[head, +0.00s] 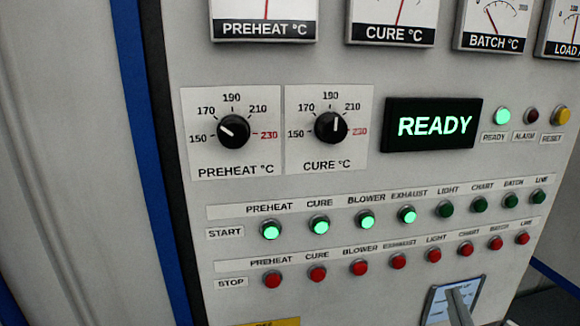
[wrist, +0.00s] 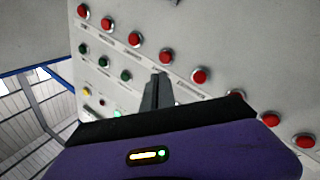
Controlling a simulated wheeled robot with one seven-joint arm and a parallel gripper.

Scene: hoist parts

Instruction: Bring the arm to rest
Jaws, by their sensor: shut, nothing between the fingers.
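My gripper (wrist: 162,76) shows in the wrist view, its dark fingers closed together with nothing between them. The purple gripper body (wrist: 215,150) with a small lit indicator fills the bottom of that view. The fingers point toward the control panel (wrist: 215,40), which looks upside down there, and hide part of its button rows. I see no contact with a button, but the gap to the panel is hard to judge. In the head view the panel (head: 400,178) fills most of the picture, and I cannot make out my gripper there.
The display (head: 434,125) reads READY. Four START buttons, PREHEAT to EXHAUST (head: 407,215), glow green; the others are dark. A grey bar (head: 459,308) stands before a label plate at the bottom right.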

